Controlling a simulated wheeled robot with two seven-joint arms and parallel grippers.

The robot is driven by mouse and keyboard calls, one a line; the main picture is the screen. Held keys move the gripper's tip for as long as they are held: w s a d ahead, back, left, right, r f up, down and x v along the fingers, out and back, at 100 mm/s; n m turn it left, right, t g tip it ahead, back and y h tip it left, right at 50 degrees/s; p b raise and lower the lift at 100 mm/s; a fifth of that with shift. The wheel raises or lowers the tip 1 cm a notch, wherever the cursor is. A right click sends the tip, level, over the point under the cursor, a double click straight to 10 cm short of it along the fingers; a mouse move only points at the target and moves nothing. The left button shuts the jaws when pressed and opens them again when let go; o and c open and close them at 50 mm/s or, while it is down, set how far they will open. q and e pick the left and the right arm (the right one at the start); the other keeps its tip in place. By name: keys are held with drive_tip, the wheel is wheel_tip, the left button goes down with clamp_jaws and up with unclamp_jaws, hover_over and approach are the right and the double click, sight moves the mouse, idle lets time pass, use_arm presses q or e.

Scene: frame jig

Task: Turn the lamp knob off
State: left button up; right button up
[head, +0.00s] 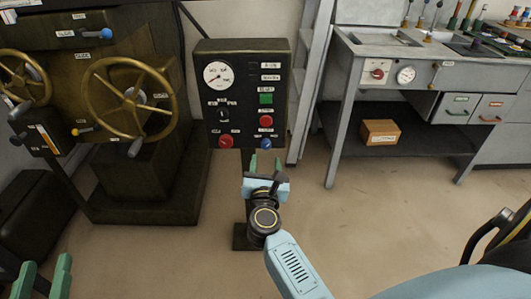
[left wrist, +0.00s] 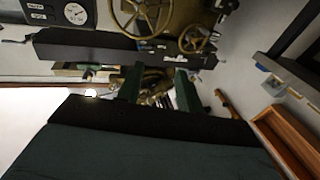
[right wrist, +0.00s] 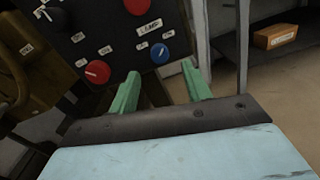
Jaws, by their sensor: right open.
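The dark control panel (head: 243,75) stands upright at the centre of the head view. A blue knob (head: 266,144) sits at its lower right; in the right wrist view the blue knob (right wrist: 160,52) has a white mark and lies beside a label reading LAMP (right wrist: 150,28). My right gripper (head: 265,164) is open and empty, just below the blue knob in the head view. Its green fingers (right wrist: 160,92) point toward the panel's lower edge, apart from the knob. My left gripper (head: 42,277) is open and empty at the bottom left, far from the panel; its fingers (left wrist: 158,88) also show in the left wrist view.
The panel also carries a red knob (head: 226,141), a red button (head: 266,121), a green button (head: 266,98) and a gauge (head: 218,74). A machine with a brass handwheel (head: 128,98) stands left. A grey workbench (head: 345,58) stands right, with a box (head: 380,132) on its shelf.

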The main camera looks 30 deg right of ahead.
sight(266, 147)
drive_tip(key=x, duration=0.4)
drive_tip(key=shift+w+d+b, duration=0.1)
drive_tip(key=shift+w+b, duration=0.15)
drive_tip(key=shift+b, duration=0.1)
use_arm(q)
drive_tip(key=shift+s+d+r+t+h, duration=0.1)
drive_tip(key=shift+s+r+t+h, duration=0.1)
drive_tip(key=shift+r+t, duration=0.4)
drive_tip(key=shift+s+d+r+t+h, duration=0.15)
drive_tip(key=shift+r+t, duration=0.25)
drive_tip(key=shift+r, duration=0.4)
drive_tip(key=shift+s+r+t+h, duration=0.1)
drive_tip(key=shift+r+t+h, duration=0.15)
drive_tip(key=shift+r+t, duration=0.35)
use_arm(e)
drive_tip(key=shift+w+d, duration=0.35)
drive_tip(key=shift+w, duration=0.15)
use_arm(q)
drive_tip(key=shift+r, duration=0.1)
use_arm(e)
drive_tip(key=shift+c, duration=0.2)
drive_tip(key=c, duration=0.9)
